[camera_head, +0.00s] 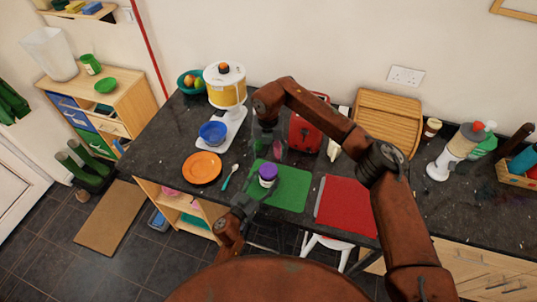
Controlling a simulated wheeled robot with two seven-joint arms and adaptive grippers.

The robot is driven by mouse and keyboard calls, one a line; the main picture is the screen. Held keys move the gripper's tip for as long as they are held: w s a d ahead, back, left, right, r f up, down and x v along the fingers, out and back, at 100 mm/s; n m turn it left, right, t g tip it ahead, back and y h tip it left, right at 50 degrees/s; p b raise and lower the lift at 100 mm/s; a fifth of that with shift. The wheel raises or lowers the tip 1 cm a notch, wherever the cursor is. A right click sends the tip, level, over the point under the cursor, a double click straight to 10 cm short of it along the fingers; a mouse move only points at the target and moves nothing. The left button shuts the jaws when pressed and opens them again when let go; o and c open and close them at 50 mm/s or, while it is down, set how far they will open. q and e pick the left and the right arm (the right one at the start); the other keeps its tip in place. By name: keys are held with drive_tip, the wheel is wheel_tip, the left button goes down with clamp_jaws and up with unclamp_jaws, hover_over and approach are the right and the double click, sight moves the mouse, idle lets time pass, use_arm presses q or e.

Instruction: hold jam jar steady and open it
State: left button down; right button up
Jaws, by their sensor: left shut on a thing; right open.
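The jam jar (267,181) stands upright on the green mat (292,190) in the head view. Its purple lid (268,171) is on top. My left gripper (255,192) reaches in from the lower left and is shut on the jar's body at its near left side; the finger contact is small and partly hidden. My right gripper (268,148) hangs from above, behind and over the jar. It is open and apart from the lid, with nothing seen between its fingers.
An orange plate (202,168) and a spoon (230,176) lie left of the mat. A red toaster (306,130) stands behind; a red mat (345,206) lies right. The counter's front edge is close.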

sight(268, 169)
drive_tip(key=m, duration=2)
drive_tip(key=shift+d, duration=0.1)
drive_tip(key=shift+f+m, duration=0.4)
drive_tip(key=shift+f, duration=3.6)
drive_tip(key=shift+c, duration=0.4)
